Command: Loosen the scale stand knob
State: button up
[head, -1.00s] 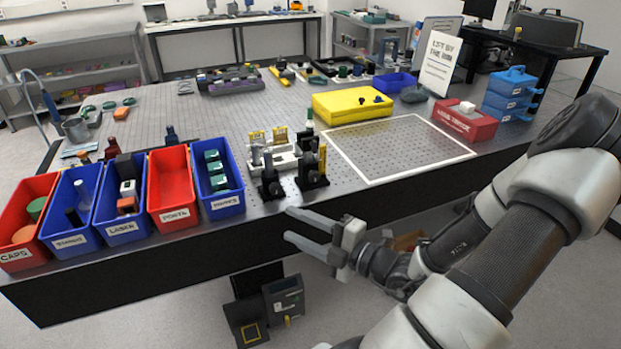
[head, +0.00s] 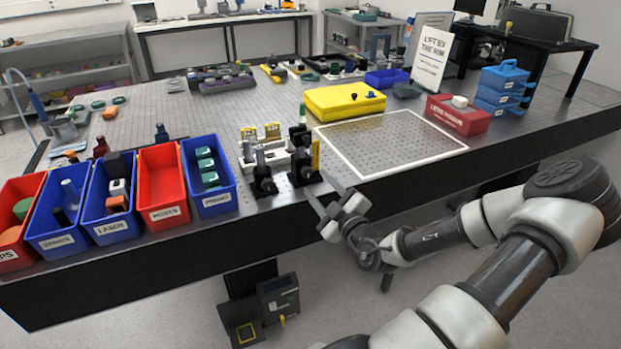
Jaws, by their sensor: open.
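Two small black stands are at the table's front edge, right of the blue and red bins. The right stand (head: 300,172) is upright with a yellow strip (head: 315,154) on its right side, which looks like a scale. The left stand (head: 262,183) carries a grey post. I cannot make out a knob on either at this size. My gripper (head: 315,182) is open and empty, its fingers pointing up and left at the front edge, just right of and below the right stand. I cannot tell whether it touches the stand.
A row of bins, one a blue bin (head: 228,200), stands left along the front edge. White mounts with yellow pieces (head: 272,131) sit behind the stands. A white-framed area (head: 395,140) lies clear to the right.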

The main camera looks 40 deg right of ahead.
aim_at(309, 173)
jog(key=shift+w+d, duration=0.15)
jog(key=shift+w, duration=0.75)
jog(key=shift+w+d, duration=0.2)
jog(key=shift+w, duration=0.75)
jog(key=shift+w+d, duration=0.15)
jog(key=shift+w, duration=0.75)
jog(key=c, duration=1)
jog(key=shift+c, duration=0.2)
